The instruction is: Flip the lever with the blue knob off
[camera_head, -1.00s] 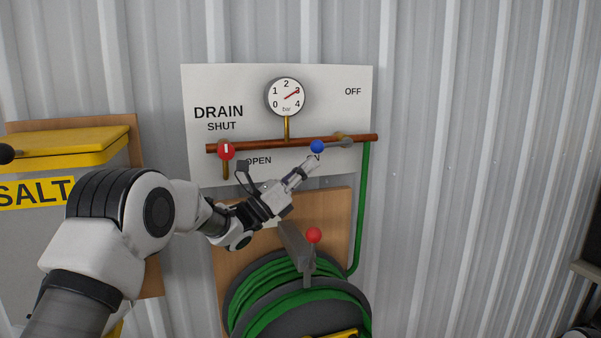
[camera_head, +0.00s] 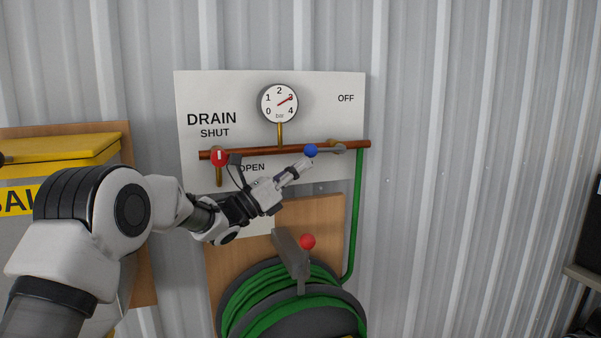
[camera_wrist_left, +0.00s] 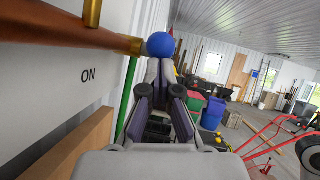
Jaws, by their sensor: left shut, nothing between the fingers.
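The blue knob (camera_head: 310,150) sits on the end of a grey lever (camera_head: 334,148) at the right part of the copper pipe (camera_head: 285,147). The lever lies about level along the pipe, knob to the left. My left gripper (camera_head: 306,161) is shut and empty, its fingertips right at the underside of the blue knob. In the left wrist view the blue knob (camera_wrist_left: 160,45) is just beyond the fingertips (camera_wrist_left: 160,66); I cannot tell if they touch. An "OFF" label (camera_head: 346,98) is above the lever; "ON" (camera_wrist_left: 88,75) shows in the wrist view. My right gripper is out of view.
A red valve knob (camera_head: 219,156) is on the pipe's left, close above my left wrist. A pressure gauge (camera_head: 279,104) stands above the pipe. A hose reel (camera_head: 290,307) with a red-knobbed crank (camera_head: 307,241) is below.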

